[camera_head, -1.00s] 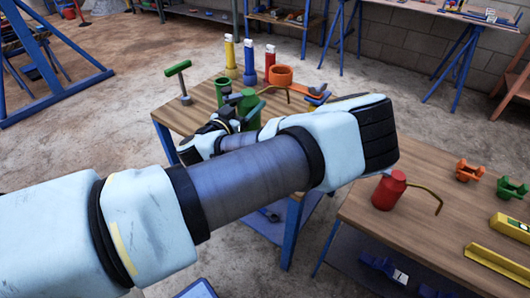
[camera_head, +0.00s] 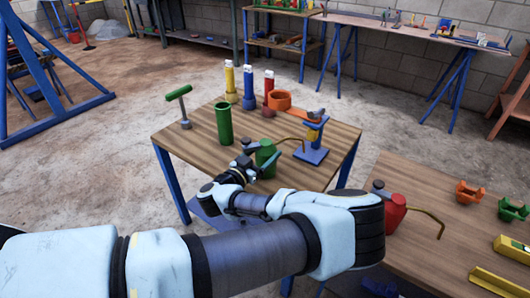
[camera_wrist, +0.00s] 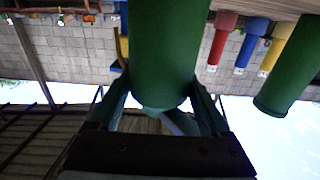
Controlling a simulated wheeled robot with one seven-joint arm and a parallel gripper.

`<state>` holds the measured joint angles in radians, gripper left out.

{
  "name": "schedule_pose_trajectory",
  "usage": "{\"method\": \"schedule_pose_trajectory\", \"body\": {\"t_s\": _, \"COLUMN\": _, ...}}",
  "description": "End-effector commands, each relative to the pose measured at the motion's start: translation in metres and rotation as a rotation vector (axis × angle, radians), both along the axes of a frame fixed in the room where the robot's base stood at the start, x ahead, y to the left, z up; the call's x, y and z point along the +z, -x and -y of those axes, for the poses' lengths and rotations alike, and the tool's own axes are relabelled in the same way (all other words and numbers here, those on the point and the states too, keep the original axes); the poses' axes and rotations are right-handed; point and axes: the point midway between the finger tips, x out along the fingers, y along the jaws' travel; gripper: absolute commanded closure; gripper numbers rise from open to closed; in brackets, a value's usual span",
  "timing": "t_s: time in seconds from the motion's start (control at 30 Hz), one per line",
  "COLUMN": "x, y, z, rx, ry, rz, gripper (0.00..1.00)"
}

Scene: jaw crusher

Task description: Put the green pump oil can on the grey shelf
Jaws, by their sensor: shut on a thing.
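The green pump oil can (camera_head: 266,160) with its thin bent spout is near the front of the left wooden table in the head view. My gripper (camera_head: 251,168) is shut on it from the near left side. In the wrist view, which is upside down, the can's green body (camera_wrist: 165,50) stands between the two fingers (camera_wrist: 165,112). I cannot tell whether its base is clear of the tabletop. A dark grey shelf unit (camera_head: 190,37) stands against the back wall; I cannot tell if it is the task's shelf.
A red can (camera_head: 395,212) is on the right table. Open floor (camera_head: 130,90) lies left.

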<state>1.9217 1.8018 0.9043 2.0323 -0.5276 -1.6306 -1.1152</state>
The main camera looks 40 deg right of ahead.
Motion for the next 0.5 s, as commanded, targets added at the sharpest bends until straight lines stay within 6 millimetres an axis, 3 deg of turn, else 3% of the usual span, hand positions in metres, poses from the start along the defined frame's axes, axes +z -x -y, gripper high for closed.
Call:
{"method": "schedule_pose_trajectory", "body": {"t_s": 0.37, "x": -0.0037, "y": -0.0005, "z": 0.0002, "rx": 0.001, "ry": 0.003, "rz": 0.000, "gripper": 1.00}}
{"method": "schedule_pose_trajectory", "body": {"t_s": 0.4, "x": -0.0046, "y": -0.0002, "z": 0.0001, "rx": 0.001, "ry": 0.001, "rz": -0.001, "gripper": 0.17}}
{"method": "schedule_pose_trajectory", "body": {"t_s": 0.5, "x": -0.0043, "y": -0.0002, "z": 0.0000, "rx": 0.001, "ry": 0.001, "rz": -0.001, "gripper": 0.06}}
